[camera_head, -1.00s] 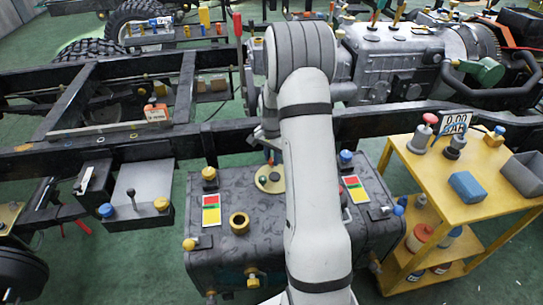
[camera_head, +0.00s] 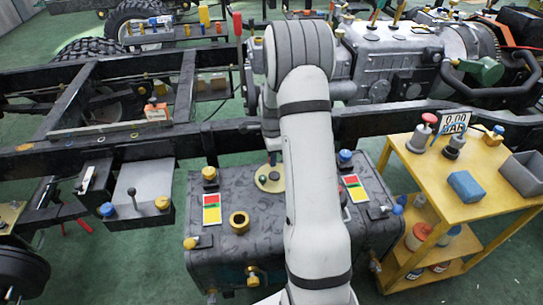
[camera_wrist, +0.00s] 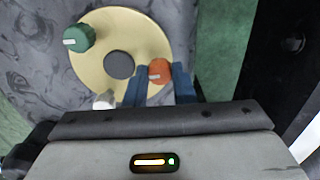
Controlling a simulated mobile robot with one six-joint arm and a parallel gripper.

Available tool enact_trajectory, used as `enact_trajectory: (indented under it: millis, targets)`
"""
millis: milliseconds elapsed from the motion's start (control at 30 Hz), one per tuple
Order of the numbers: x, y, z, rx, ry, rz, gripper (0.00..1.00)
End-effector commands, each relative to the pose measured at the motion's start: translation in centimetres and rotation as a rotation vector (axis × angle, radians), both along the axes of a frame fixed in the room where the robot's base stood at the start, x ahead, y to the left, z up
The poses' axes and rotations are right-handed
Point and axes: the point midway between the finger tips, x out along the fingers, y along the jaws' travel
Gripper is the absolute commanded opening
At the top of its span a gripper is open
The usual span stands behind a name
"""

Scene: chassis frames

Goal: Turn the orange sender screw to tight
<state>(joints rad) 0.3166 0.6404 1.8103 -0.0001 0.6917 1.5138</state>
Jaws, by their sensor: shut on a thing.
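The orange sender screw (camera_wrist: 159,69) sits at the edge of a round brass plate (camera_wrist: 100,77) on the dark tank. My gripper (camera_wrist: 160,82) has its blue fingers on both sides of the screw, shut on it. A pale mark shows on the left part of the screw's head. A green knob (camera_wrist: 79,38) with a pale mark sits on the plate's upper left. A white knob (camera_wrist: 104,101) is at the plate's lower edge. In the head view the brass plate (camera_head: 263,183) is partly covered by my arm, and the orange screw is hidden.
The dark tank (camera_head: 225,265) carries yellow and blue caps, a brass ring (camera_head: 239,222) and red-yellow-green labels. A black frame rail (camera_head: 225,140) runs close behind it. A yellow cart (camera_head: 420,170) with a gauge display stands at the right.

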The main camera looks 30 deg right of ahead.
Motion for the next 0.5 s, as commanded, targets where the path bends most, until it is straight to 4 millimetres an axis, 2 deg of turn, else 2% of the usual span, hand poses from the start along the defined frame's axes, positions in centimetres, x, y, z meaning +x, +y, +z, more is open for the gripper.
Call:
enact_trajectory:
  millis: [500]
  targets:
    - [0.18, 0.07, 0.12, 0.000, -0.005, -0.037, 0.00]
